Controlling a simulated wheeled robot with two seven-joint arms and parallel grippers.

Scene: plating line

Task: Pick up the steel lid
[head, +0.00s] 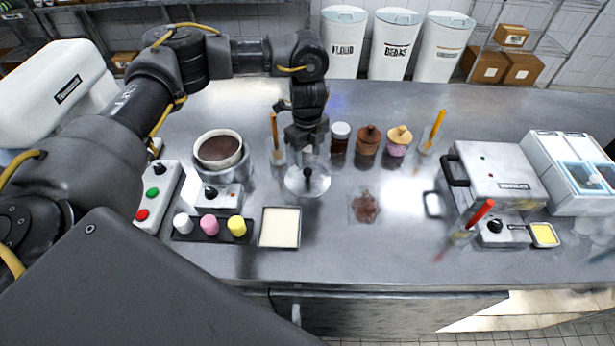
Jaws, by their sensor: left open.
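The steel lid (318,184) is a round shiny disc with a dark knob in its middle. It lies near the centre-left of the steel counter, in front of the jars. My left gripper (308,153) reaches down over the lid, its jaws open and pointing at the counter. The fingers hide part of the lid's far side. I cannot tell whether the fingertips touch the knob. My right gripper is not in view.
A pot of brown liquid (219,149) stands left of the lid. A glass with an orange stick (278,155) and a dark jar with a white cap (340,138) stand close behind. A cream-filled tray (280,227) lies in front. The counter (330,255) is clear at front centre.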

